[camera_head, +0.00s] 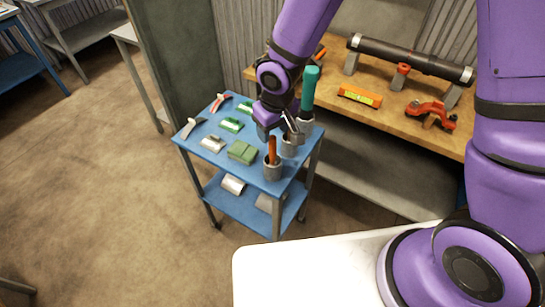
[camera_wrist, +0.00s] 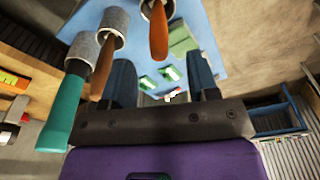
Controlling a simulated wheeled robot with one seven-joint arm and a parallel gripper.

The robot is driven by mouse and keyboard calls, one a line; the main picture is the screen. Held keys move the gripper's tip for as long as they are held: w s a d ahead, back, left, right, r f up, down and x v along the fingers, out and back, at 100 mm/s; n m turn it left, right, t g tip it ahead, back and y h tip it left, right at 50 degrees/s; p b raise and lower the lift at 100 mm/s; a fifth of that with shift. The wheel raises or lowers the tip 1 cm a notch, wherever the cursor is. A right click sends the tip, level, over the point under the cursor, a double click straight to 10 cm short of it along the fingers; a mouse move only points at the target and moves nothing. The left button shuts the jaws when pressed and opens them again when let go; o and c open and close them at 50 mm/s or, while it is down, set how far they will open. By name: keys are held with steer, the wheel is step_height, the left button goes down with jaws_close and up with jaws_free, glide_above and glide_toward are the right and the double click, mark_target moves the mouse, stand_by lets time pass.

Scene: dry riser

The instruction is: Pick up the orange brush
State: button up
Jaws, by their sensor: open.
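The orange brush (camera_head: 272,149) stands handle up in a grey cup (camera_head: 273,171) at the near right corner of the blue cart. In the wrist view its orange-brown handle (camera_wrist: 158,38) shows at the top, beyond the fingertips, with its cup (camera_wrist: 150,8) partly cut off. Its bristles are hidden in the cup. My gripper (camera_head: 280,128) is above the cart, a little behind the brush in the head view. Its two dark blue fingers are apart and empty in the wrist view (camera_wrist: 163,68), and the handle is not between them.
Close by stand a teal-handled tool (camera_head: 309,88) and, in the wrist view, a brown-handled one (camera_wrist: 103,68), each in a grey cup. The blue cart (camera_head: 205,165) also holds green blocks (camera_head: 242,151) and small tools. A wooden workbench (camera_head: 390,118) with a pipe stands behind right.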

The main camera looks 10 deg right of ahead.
mark_target(273, 137)
steer(key=shift+w+a+f, duration=0.1)
steer(key=shift+w+f, duration=0.05)
steer(key=shift+f, duration=1.3)
steer(key=shift+w+a+f, duration=0.1)
steer(key=shift+w+f, duration=0.05)
steer(key=shift+f, duration=1.25)
jaws_close()
